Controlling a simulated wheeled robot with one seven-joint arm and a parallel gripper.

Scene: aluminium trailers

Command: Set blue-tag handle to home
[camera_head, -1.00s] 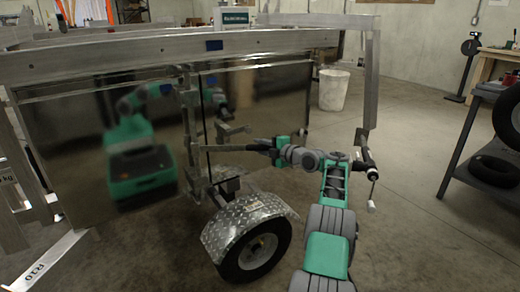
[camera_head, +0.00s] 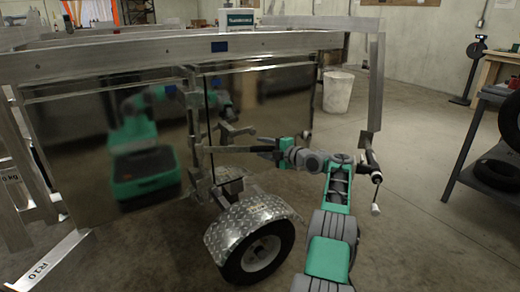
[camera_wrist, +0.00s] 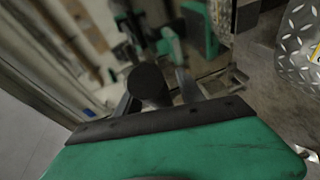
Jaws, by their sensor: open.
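My gripper (camera_head: 262,147) is open just below and right of this handle, pointing left toward the latch post. In the wrist view the two fingers (camera_wrist: 158,95) are spread apart. A dark round-ended thing (camera_wrist: 150,84) shows between them; I cannot tell whether it touches them. A small blue patch (camera_wrist: 89,113) shows at lower left there.
A trailer wheel under a diamond-plate fender (camera_head: 250,222) stands just below my arm. The vertical frame post (camera_head: 376,85) is right of it. A dark shelf with tyres (camera_head: 490,170) stands at far right. The shiny panel (camera_head: 90,120) mirrors my body.

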